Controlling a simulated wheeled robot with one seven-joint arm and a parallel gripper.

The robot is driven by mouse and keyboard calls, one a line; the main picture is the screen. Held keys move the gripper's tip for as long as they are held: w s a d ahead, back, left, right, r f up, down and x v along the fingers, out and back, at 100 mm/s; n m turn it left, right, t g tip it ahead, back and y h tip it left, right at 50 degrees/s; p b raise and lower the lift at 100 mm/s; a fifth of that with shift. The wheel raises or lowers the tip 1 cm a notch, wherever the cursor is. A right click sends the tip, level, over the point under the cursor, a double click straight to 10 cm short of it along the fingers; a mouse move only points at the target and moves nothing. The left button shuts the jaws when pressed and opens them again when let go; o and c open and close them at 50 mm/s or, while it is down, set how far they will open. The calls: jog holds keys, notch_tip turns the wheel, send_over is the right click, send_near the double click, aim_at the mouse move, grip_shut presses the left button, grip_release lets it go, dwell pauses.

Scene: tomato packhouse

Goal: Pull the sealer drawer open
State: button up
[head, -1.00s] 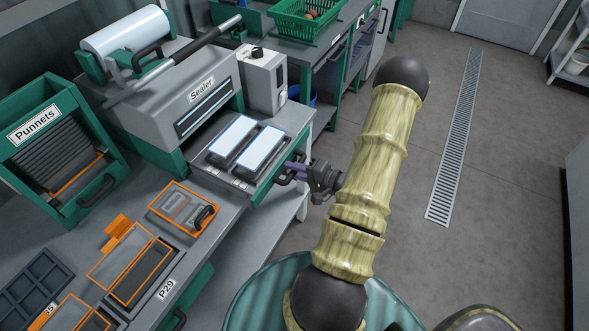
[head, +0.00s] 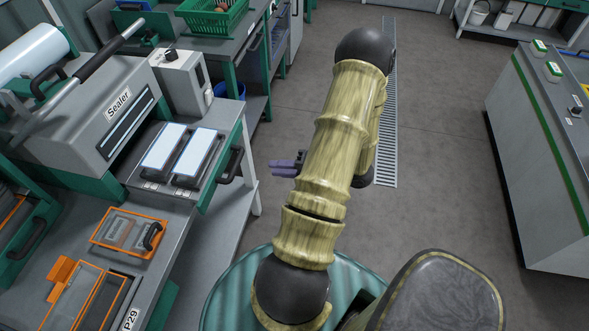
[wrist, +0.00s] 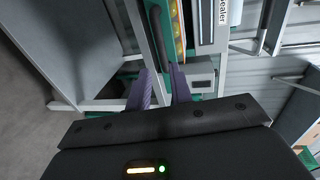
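The grey Sealer (head: 92,125) stands at the left. Its drawer (head: 150,190) sticks out from under the hood, with two pale-topped trays (head: 178,155) side by side in it. A green front plate carries the black drawer handle (head: 232,165). My gripper (head: 273,167) is right of the handle with a clear gap, its purple fingers pointing at it. In the wrist view my gripper (wrist: 160,70) has its fingers apart and nothing between them; the dark handle (wrist: 158,38) shows ahead of the fingertips.
A green basket (head: 212,14) stands on the back bench. A grey control cabinet (head: 550,150) stands at the right. The floor between is clear.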

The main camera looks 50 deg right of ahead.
jog(key=v, duration=0.4)
jog(key=shift+w, duration=0.1)
dwell(0.3)
